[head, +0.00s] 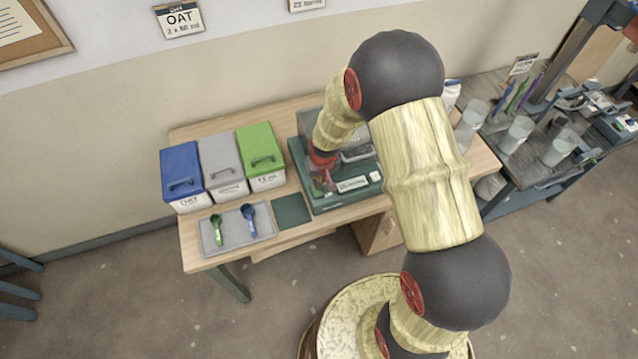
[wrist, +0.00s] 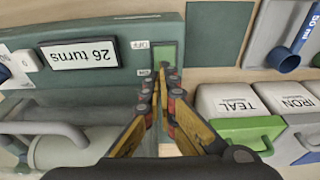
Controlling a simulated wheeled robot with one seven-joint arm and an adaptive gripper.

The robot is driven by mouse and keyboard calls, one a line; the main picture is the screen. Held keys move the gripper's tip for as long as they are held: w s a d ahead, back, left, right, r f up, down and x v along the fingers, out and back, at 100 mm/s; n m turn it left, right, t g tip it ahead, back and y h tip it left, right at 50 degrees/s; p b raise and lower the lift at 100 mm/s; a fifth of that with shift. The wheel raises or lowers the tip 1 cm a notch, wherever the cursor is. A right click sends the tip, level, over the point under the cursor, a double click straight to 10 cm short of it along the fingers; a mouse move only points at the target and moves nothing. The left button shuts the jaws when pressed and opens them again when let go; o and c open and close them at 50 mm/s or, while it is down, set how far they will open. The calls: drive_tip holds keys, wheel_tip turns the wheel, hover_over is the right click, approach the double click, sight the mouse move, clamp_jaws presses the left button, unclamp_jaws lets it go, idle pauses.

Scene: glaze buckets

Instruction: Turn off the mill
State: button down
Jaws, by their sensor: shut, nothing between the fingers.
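The mill (head: 333,200) is a dark green machine on the wooden table, partly hidden behind my arm in the head view. In the wrist view its green front (wrist: 90,30) carries a "26 turns" label (wrist: 78,54), seen upside down. Beside small OFF and ON labels is a bright green switch patch (wrist: 168,48). My gripper (wrist: 160,84) is shut and empty, its fingertips at the ON end of the patch and hiding part of it. I cannot tell whether they touch it, or how the switch is set. My gripper (head: 322,175) is over the mill's left end in the head view.
Blue (head: 181,174), grey (head: 221,162) and green (head: 261,152) bins stand left of the mill. A grey tray (head: 237,243) with green and blue scoops lies in front, beside a dark green mat (head: 292,210). A cluttered bench (head: 520,165) is at right.

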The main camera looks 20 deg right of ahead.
drive_tip(key=s+r+p, duration=0.1)
drive_tip(key=s+r, duration=0.4)
drive_tip(key=r, duration=0.5)
drive_tip(key=shift+s, duration=0.35)
drive_tip(key=shift+r, duration=0.1)
drive_tip(key=s+a+r+t+b, duration=0.1)
drive_tip(key=s+r+t+b, duration=0.2)
drive_tip(key=s+r+b, duration=0.7)
drive_tip(key=s+r, duration=0.9)
drive_tip(key=shift+s+r, duration=0.2)
drive_tip(key=c, duration=2.6)
unclamp_jaws()
